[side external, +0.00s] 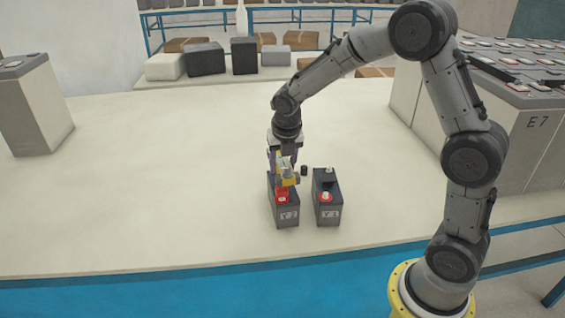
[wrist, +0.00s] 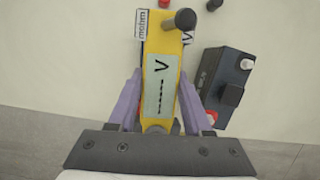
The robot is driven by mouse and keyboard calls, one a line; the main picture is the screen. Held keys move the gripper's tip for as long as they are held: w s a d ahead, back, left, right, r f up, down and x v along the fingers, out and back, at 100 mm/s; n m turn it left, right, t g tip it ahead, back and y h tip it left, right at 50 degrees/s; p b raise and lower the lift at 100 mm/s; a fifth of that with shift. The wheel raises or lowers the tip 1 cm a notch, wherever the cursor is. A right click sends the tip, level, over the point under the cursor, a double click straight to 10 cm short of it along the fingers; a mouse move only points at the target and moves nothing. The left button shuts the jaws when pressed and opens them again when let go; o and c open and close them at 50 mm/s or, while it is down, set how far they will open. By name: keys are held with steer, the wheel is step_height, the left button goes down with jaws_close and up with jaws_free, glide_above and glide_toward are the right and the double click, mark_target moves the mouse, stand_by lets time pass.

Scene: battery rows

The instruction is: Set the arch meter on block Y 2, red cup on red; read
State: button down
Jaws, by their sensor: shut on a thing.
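The yellow arch meter (wrist: 162,75) is between the jaws of my gripper (side external: 285,165), which is shut on it. Its pale display shows a V and a row of dashes. Its black cup (wrist: 185,18) is at the far end in the wrist view. In the side view a red part (side external: 282,196) is at the front top of the left dark block (side external: 286,214); I cannot tell whether cup and terminal touch. The left block is mostly hidden under the meter in the wrist view. Its front label starts with Y; the number is too small to be sure of.
A second dark block (side external: 327,198) stands close on the right, with a red front terminal and pale rear terminal; it also shows in the wrist view (wrist: 228,88). A small dark cap (side external: 304,170) lies behind, between the blocks. A red piece (wrist: 137,3) lies beyond.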

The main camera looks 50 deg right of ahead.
steer(key=shift+f, duration=0.9)
steer(key=shift+c, duration=1.2)
jaws_free()
steer(key=v, duration=1.3)
steer(key=shift+a+r, duration=0.15)
steer(key=shift+r, duration=0.25)
steer(key=shift+s, duration=0.1)
